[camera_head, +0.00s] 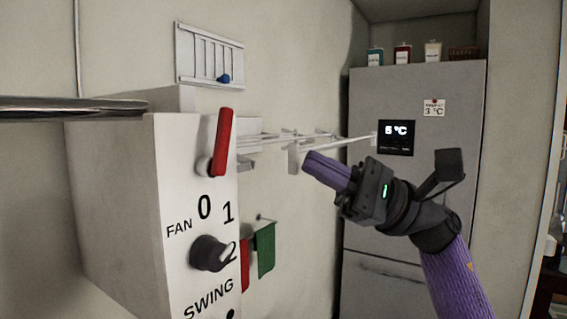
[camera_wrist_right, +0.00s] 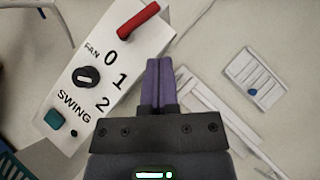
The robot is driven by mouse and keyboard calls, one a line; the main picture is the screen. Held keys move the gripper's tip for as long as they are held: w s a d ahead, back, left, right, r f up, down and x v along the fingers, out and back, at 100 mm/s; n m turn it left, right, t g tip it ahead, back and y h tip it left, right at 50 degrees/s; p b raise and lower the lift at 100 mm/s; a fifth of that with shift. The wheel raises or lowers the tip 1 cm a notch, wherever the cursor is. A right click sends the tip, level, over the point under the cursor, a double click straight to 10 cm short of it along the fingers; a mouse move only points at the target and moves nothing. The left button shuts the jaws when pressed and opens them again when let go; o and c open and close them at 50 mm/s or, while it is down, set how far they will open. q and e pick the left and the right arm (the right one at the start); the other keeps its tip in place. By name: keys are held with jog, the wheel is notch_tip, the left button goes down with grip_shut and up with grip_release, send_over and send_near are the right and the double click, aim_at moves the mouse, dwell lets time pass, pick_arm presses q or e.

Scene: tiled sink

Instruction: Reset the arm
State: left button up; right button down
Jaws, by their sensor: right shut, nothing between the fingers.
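My right gripper (camera_head: 312,165) is at the middle of the head view, with its arm coming in from the lower right. Its purple fingers are shut and empty, pointing left. In the right wrist view its fingers (camera_wrist_right: 160,72) are together, with nothing between them. It appears clear of the white control box (camera_head: 150,215), which stands to its left. The box has a red lever (camera_head: 222,142) and a dark fan knob (camera_head: 210,253). The lever (camera_wrist_right: 138,20) and the knob (camera_wrist_right: 86,76) also show in the right wrist view. My left gripper is not in view.
White rails (camera_head: 300,137) stick out from the wall. A white wall panel (camera_head: 208,52) has a blue slider (camera_head: 224,78). A green cloth (camera_head: 265,249) hangs lower down.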

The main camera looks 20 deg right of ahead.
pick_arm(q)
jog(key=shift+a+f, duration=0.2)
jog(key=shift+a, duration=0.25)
pick_arm(e)
jog(key=shift+s+d+f, duration=0.2)
jog(key=shift+d+f, duration=0.1)
jog(key=shift+d, duration=0.3)
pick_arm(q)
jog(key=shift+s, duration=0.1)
